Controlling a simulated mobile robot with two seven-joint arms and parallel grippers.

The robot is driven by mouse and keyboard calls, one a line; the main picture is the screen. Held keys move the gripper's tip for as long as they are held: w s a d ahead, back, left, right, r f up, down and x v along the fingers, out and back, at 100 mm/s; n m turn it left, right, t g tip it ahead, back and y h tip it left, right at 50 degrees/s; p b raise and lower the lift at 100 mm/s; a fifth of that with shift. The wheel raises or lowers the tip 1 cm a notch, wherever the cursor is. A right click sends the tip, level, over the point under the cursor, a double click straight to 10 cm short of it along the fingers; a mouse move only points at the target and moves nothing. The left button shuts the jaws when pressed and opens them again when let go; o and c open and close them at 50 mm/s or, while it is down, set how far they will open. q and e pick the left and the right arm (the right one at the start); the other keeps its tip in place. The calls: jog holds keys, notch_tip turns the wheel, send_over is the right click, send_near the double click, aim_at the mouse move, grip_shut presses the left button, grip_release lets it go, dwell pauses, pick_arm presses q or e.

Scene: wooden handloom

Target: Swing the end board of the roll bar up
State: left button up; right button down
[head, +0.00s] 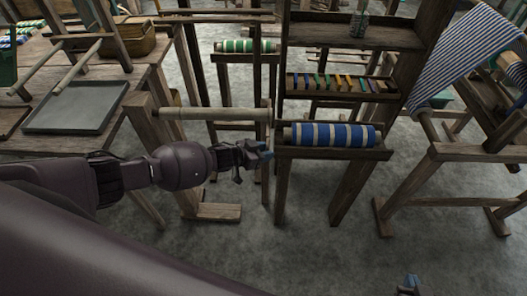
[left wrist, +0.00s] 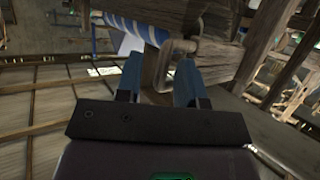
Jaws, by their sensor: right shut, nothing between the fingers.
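The roll bar is a pale round wooden bar (head: 212,114) lying level in a wooden frame in the head view. An upright board (head: 268,125) stands at its right end, close to my left gripper (head: 257,155). In the left wrist view my left gripper (left wrist: 160,78) has its two blue fingers apart, with a narrow wooden piece (left wrist: 156,72) between them. I cannot tell whether the fingers touch it. A bent bracket (left wrist: 178,48) sits just beyond the fingertips. My right gripper (head: 411,283) shows only small at the bottom right of the head view, shut and empty.
A blue-and-white striped roll (head: 332,134) lies on a wooden ledge just right of my left gripper. Above it is a rack of coloured pieces (head: 340,84). A table with a grey tray (head: 76,107) stands left. Open floor (head: 320,255) lies in front.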

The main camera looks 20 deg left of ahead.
pick_arm(q)
jog(key=shift+w+r, duration=0.35)
jog(key=shift+r, duration=0.15)
jog(key=f+v, duration=0.1)
jog(key=v, duration=0.9)
jog(key=shift+s+a+r+p, duration=0.25)
jog(key=shift+s+p, duration=0.2)
jog(key=shift+s, duration=0.1)
